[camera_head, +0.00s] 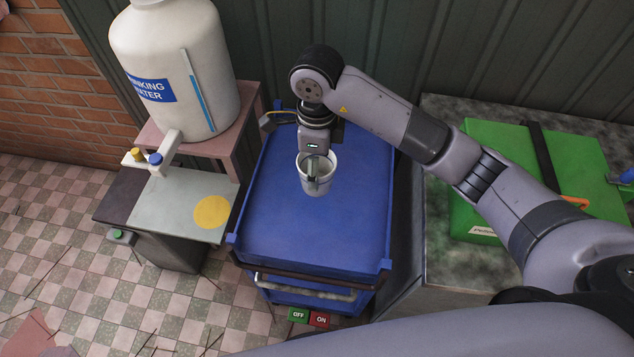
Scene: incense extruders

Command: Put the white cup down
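The white cup (326,181) is upright over the middle of the blue cart top (300,235). My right gripper (313,172), on the arm that comes in from the right, points down at the cup. One finger shows against the near side of the cup wall, and the gripper looks shut on the cup. The other finger is hard to make out. I cannot tell whether the cup's base touches the cart top or hangs just above it. My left gripper is not in view.
A drinking water tank (175,60) with a tap stands at the left, beside a low table with a yellow disc (211,211). A green case (545,165) lies on a counter at the right. The cart top around the cup is clear, with raised edges.

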